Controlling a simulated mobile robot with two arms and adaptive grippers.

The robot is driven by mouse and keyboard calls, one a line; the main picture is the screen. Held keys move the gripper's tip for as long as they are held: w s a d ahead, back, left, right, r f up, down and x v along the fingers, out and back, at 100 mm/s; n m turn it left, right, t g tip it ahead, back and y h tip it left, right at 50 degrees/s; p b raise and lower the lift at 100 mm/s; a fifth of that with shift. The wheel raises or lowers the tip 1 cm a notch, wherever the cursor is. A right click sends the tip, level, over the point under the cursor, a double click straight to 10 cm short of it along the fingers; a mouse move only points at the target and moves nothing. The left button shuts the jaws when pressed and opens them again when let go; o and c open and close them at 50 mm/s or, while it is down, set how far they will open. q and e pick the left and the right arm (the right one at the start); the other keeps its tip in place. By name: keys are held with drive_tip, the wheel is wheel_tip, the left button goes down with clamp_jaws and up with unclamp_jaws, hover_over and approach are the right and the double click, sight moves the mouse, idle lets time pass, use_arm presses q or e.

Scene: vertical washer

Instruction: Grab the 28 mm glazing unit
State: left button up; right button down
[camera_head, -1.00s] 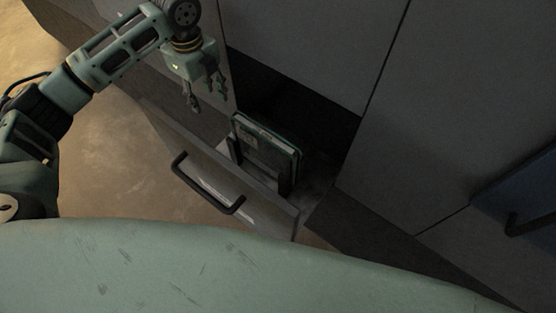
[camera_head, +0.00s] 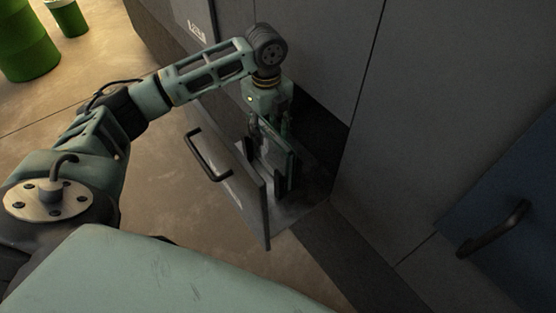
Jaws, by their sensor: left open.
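The glazing unit (camera_head: 281,148), a dark upright pane with a greenish edge, stands in a dark holder inside the open drawer (camera_head: 249,205). My left gripper (camera_head: 271,130) points down at the top of the unit with its fingers open. The fingers overlap the unit's upper edge in the head view. I cannot tell whether they touch it or whether the edge is between them. The gripper hides part of the top edge. The unit's thickness cannot be read. My right gripper is not in view.
The drawer front has a black bar handle (camera_head: 207,155). Grey cabinet panels (camera_head: 410,130) rise behind and to the right. A blue panel with a black handle (camera_head: 493,229) is at the far right. Green drums (camera_head: 27,45) stand at the upper left on open floor.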

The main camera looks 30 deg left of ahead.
sight(270, 145)
use_arm(q)
drive_tip(key=f, duration=0.2)
drive_tip(key=f+p, duration=0.1)
drive_tip(key=f, duration=0.5)
drive_tip(key=shift+w+a, duration=0.15)
drive_tip(key=shift+w, duration=0.2)
clamp_jaws()
drive_tip(key=shift+w+r, duration=0.15)
idle(0.4)
